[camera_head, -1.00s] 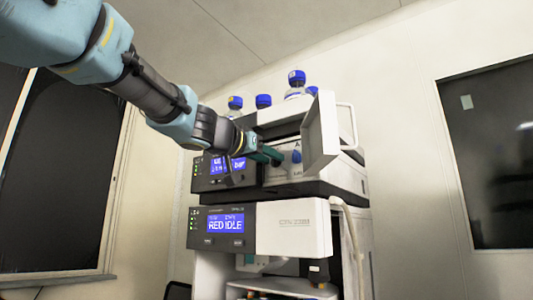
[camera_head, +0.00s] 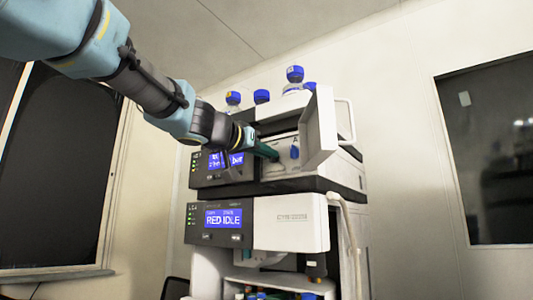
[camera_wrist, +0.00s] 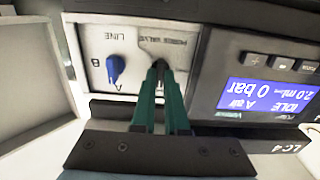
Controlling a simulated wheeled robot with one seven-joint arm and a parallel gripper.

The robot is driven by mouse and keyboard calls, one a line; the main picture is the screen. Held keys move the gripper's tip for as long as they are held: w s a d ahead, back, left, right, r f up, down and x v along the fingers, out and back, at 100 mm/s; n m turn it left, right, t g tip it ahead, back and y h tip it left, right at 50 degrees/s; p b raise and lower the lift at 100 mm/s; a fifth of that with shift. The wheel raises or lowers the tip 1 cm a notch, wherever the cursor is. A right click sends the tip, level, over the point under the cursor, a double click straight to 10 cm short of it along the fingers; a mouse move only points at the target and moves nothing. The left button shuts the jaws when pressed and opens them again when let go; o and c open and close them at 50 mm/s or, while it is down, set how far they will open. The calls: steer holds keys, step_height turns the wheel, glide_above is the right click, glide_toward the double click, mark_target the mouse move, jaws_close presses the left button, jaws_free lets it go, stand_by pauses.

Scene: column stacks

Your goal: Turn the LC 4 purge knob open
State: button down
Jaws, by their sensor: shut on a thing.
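The LC 4 pump module (camera_head: 222,168) is the upper unit of the stack in the head view, with its front door open. My gripper (camera_head: 272,153) reaches into the open recess. In the wrist view its green fingers (camera_wrist: 164,66) are close together at the panel, just below the "PURGE VALVE" lettering. They are shut on the purge knob, which they hide almost wholly, so its angle cannot be read. A blue line selector knob (camera_wrist: 115,70) stands beside the fingers, apart from them; it also shows in the head view (camera_head: 294,153).
The open white door (camera_head: 321,130) stands out to the right of the recess. The pump display (camera_wrist: 268,101) reads idle, A air and 0 bar. Blue-capped bottles (camera_head: 294,76) stand on top. A lower module (camera_head: 290,223) showing "RED IDLE" sits below.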

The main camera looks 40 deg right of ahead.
steer(key=shift+f+n, duration=0.1)
steer(key=shift+n, duration=0.2)
steer(key=shift+n+b, duration=0.9)
steer(key=shift+b, duration=0.1)
steer(key=shift+w+n+b, duration=0.2)
steer(key=shift+n+b, duration=1.3)
steer(key=shift+n, duration=5.5)
steer(key=c, duration=0.9)
jaws_free()
steer(key=shift+c, duration=0.2)
steer(key=shift+a, duration=0.15)
